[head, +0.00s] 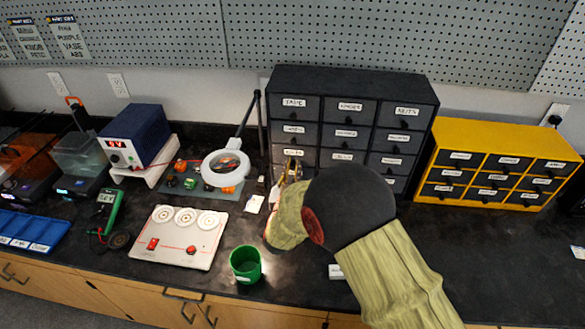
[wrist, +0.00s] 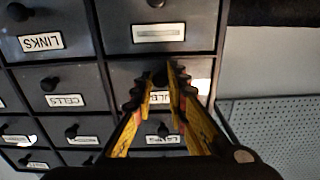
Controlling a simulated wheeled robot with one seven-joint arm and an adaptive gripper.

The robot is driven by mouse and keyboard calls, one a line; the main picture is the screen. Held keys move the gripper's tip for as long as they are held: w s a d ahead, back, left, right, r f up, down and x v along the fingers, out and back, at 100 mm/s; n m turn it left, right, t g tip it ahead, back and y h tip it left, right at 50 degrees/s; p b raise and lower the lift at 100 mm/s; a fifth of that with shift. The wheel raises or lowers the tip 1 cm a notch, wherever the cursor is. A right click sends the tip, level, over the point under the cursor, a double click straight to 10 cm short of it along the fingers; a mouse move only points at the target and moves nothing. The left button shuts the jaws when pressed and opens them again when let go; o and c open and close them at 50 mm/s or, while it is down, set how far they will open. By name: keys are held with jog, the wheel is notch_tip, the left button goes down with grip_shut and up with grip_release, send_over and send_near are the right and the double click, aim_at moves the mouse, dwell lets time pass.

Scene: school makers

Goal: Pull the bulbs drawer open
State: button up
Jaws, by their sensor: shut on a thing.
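The dark drawer cabinet (head: 345,78) stands against the back wall, with small labelled drawers and dark knobs. My gripper (head: 290,168) is at the lower part of its left column. In the wrist view, the yellow fingers of my gripper (wrist: 163,85) are closed around a dark knob (wrist: 160,76). This knob is on a drawer (wrist: 200,72) whose label is partly covered by the fingers; a few letters like "UL" show, so it may read BULBS. I cannot tell whether this drawer stands out from its neighbours. My arm hides the lower drawers in the head view.
A yellow drawer cabinet (head: 483,131) stands to the right. A green cup (head: 245,264), a white panel with dials (head: 178,238) and a ring magnifier (head: 226,168) are left of my arm. The dark counter (head: 500,260) is mostly clear at the right front.

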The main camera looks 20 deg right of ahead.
grip_shut()
jog(key=shift+s+a, duration=0.1)
jog(key=p+v, duration=0.2)
jog(key=v, duration=1)
jog(key=o, duration=0.8)
grip_release()
jog(key=shift+c, duration=0.2)
jog(key=v, duration=1.2)
